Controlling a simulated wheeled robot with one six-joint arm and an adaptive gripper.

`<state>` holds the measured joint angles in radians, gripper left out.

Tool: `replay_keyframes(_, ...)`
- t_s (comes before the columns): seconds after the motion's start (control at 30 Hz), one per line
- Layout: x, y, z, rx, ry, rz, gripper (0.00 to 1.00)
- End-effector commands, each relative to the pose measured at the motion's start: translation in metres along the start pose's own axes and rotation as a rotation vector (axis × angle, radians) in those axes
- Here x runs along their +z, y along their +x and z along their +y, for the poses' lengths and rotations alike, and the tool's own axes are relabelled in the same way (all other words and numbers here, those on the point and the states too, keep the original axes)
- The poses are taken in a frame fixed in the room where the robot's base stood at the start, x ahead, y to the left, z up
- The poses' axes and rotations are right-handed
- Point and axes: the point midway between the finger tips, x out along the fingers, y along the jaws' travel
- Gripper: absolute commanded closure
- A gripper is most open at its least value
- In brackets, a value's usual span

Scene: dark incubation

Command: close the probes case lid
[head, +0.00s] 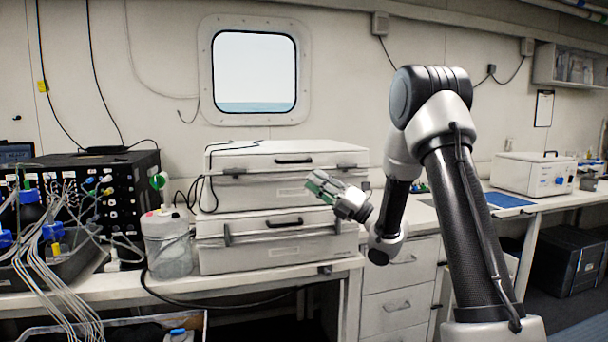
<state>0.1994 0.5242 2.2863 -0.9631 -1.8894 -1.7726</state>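Two white cases are stacked on the bench, and I cannot tell from the picture which one is the probes case. The upper case (235,193) has a lid (240,160) with a dark handle, which looks down or nearly down. The lower case (250,253) also has a dark handle on its front. My gripper (318,187), with green at its fingers, is in front of the right part of the upper case, pointing left. It hides part of that front. Whether it touches the case, and whether its fingers are open or shut, is unclear.
A clear bottle (168,250) stands just left of the cases. Cables and a black instrument (115,200) crowd the left bench. A white lidded box (530,175) stands on the right bench, near a blue mat (507,199). Drawers (395,308) are below my arm.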

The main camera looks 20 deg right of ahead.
Motion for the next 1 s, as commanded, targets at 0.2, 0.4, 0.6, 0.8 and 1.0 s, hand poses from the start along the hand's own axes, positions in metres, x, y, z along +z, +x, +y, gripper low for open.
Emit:
replay_keyframes(0.2, 0.001, -0.043, 0.000, -0.001, 0.001, -0.003, 0.81)
replay_keyframes(0.4, 0.000, -0.058, 0.000, 0.000, 0.002, 0.000, 0.81)
replay_keyframes(0.6, -0.001, -0.059, 0.000, 0.002, 0.001, 0.001, 0.81)
replay_keyframes(0.8, -0.001, -0.059, 0.001, 0.002, 0.001, 0.001, 0.81)
replay_keyframes(1.0, 0.003, -0.046, -0.001, -0.089, 0.021, 0.009, 0.81)
